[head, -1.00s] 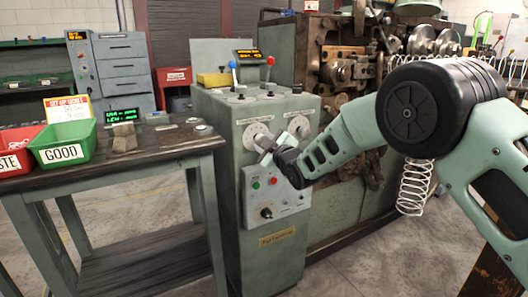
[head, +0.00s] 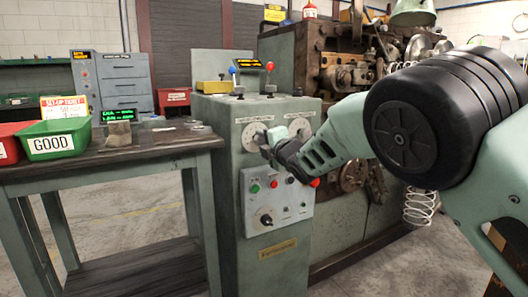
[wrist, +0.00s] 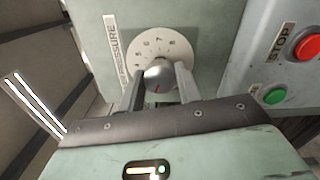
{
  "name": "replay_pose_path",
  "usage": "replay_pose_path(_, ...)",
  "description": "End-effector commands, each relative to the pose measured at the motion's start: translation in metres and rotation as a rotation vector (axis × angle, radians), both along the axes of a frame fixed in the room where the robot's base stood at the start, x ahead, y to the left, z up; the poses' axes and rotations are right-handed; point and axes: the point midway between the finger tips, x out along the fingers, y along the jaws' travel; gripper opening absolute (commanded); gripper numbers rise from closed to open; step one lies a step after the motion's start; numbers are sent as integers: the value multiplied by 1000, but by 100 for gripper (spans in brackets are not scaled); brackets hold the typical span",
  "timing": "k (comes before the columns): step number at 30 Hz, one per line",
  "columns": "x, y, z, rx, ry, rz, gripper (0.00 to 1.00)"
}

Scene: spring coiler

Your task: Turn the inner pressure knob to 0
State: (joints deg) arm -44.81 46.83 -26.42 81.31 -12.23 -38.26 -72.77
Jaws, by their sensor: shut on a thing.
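The pressure knob is a rounded metallic knob (wrist: 158,75) with a red mark, on a pale round dial (wrist: 160,45) with numbers around it. The numbers 4 to 8 are readable, and the lower dial is hidden. The label beside it (wrist: 115,50) reads "PRESSURE" in part. My gripper (wrist: 160,82) has one finger on each side of the knob and is shut on it. In the head view my gripper (head: 268,145) is at the left of two dials on the green cabinet, covering part of the left dial (head: 251,134).
A second dial (head: 300,127) is to the right. Below are a green button (head: 255,188) and a red button (head: 274,184), and a dark selector (head: 266,220). Levers (head: 269,75) stand on the cabinet top. A workbench (head: 110,155) with bins is at the left.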

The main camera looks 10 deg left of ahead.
Motion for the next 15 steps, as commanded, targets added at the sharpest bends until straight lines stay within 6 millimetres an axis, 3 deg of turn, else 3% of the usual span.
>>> replay_pose_path(15, -1, 1, -6, -407, -276, 1, 11)
